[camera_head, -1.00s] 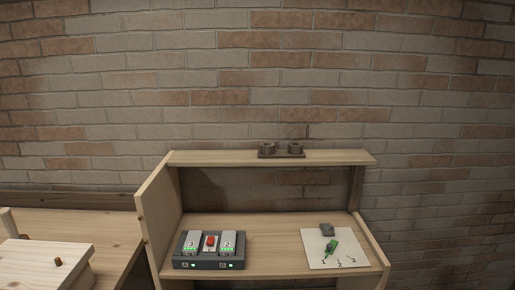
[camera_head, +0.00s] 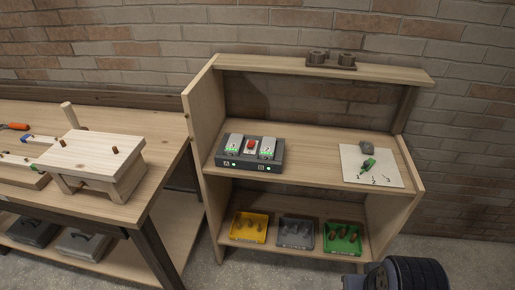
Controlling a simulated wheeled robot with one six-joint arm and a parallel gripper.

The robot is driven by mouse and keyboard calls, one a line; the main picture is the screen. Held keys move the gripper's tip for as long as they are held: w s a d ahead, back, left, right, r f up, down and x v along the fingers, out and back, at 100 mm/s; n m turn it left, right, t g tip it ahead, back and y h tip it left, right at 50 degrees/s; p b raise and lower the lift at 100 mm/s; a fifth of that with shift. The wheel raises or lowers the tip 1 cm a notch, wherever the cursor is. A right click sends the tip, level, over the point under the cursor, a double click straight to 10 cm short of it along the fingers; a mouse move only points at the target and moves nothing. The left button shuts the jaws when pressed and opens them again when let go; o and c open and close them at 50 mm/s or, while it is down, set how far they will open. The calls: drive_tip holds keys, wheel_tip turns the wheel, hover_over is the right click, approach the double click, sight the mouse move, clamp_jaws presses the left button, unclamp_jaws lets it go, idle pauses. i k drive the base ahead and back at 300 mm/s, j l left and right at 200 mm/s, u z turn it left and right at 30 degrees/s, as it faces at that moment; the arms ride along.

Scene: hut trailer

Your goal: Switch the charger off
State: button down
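The charger (camera_head: 247,162) is a dark box on the left of the shelf unit's middle shelf. Two grey numbered blocks, the left one (camera_head: 233,143) and the right one (camera_head: 267,147), sit in it with green lights lit on them. A red button or switch (camera_head: 250,146) lies between the blocks. Small green-white lights (camera_head: 262,168) are lit on the charger's front face. A dark part of my arm shows at the bottom right, well apart from the charger. My gripper's fingers are not in view.
The shelf unit's side panel (camera_head: 200,120) stands just left of the charger. Yellow (camera_head: 262,228), grey (camera_head: 310,232) and green (camera_head: 355,240) trays sit below. A workbench (camera_head: 120,203) stands at left.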

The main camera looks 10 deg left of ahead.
sight(251, 144)
drive_tip(key=i+j, duration=0.25)
drive_tip(key=j, duration=0.15)
drive_tip(key=i+j, duration=0.25)
drive_tip(key=j, duration=0.15)
drive_tip(key=i+j, duration=0.25)
drive_tip(key=j, duration=0.2)
drive_tip(key=i+j, duration=0.3)
drive_tip(key=j+u, duration=0.05)
drive_tip(key=j, duration=0.05)
